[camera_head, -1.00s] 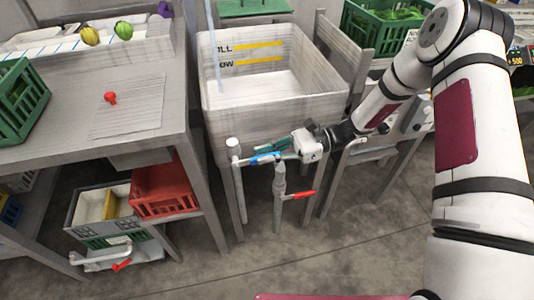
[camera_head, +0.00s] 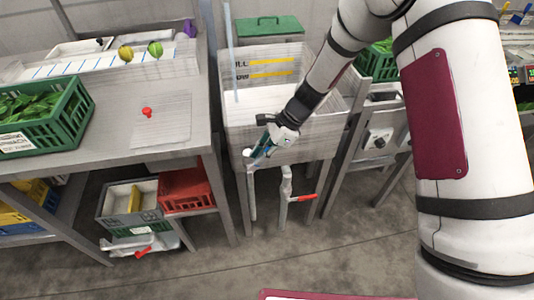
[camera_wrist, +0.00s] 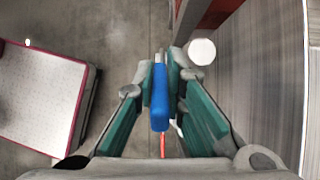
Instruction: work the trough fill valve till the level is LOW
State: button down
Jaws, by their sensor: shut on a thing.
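The trough (camera_head: 312,150) is a pale grey tub on legs. Its inner back wall has two yellow level lines, the upper one partly hidden and the lower one (camera_head: 270,75) marked LOW. A pale surface shows low inside, below both lines; I cannot tell water from floor. My gripper (camera_head: 262,148) is at the trough's front left, beside the white-capped fill pipe (camera_head: 247,153). In the wrist view my gripper (camera_wrist: 160,70) is shut on the blue valve lever (camera_wrist: 159,98), with the white cap (camera_wrist: 202,51) just right of it. My fingers mostly hide the lever in the head view.
A red-handled valve (camera_head: 301,198) is on a pipe below the trough's front. A grey table (camera_head: 90,115) with a green crate (camera_head: 75,108) stands at left, a red crate (camera_head: 187,188) beneath it. A thin pale vertical line (camera_head: 229,40) runs down at the trough's left.

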jog(key=shift+s+a+r+t+h+p, duration=0.2)
jog(key=shift+a+t+h+p, duration=0.1)
jog(key=shift+a+h+p, duration=0.6)
jog(key=shift+s+a+r+t+h+p, duration=0.1)
jog(key=shift+s+a+t+h+p, duration=0.15)
jog(key=shift+a+h+p, duration=0.65)
jog(key=shift+s+a+r+t+h+p, duration=0.15)
jog(key=shift+a+t+h+p, duration=0.25)
jog(key=shift+h, duration=0.9)
jog(key=shift+a+f, duration=0.1)
jog(key=c, duration=1.6)
grip_release()
jog(key=shift+c, duration=0.2)
notch_tip(320, 180, up, 12)
